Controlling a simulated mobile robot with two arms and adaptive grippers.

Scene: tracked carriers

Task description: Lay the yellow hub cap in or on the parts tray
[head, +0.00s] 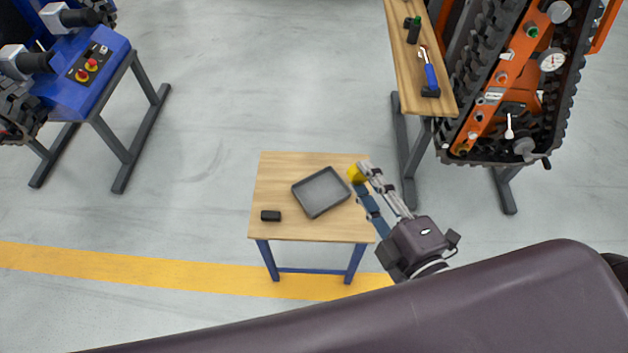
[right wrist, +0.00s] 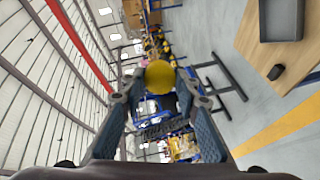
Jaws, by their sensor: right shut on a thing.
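The yellow hub cap (head: 356,173) is between the fingertips of my right gripper (head: 364,178), near the right edge of the small wooden table. It also shows in the right wrist view (right wrist: 160,77), held between both fingers. The parts tray (head: 321,192) is a grey shallow tray lying turned on the table, and it looks empty. The right gripper is shut on the cap, to the right of the tray in the head view. The tray also shows at the upper right of the right wrist view (right wrist: 281,36). My left gripper is not in view.
A small black object (head: 270,216) lies on the table (head: 275,175) left of the tray. A wooden bench (head: 406,62) with tools and an orange tracked carrier (head: 510,80) stand at upper right. A blue machine stand (head: 95,72) is at upper left. Open floor lies between.

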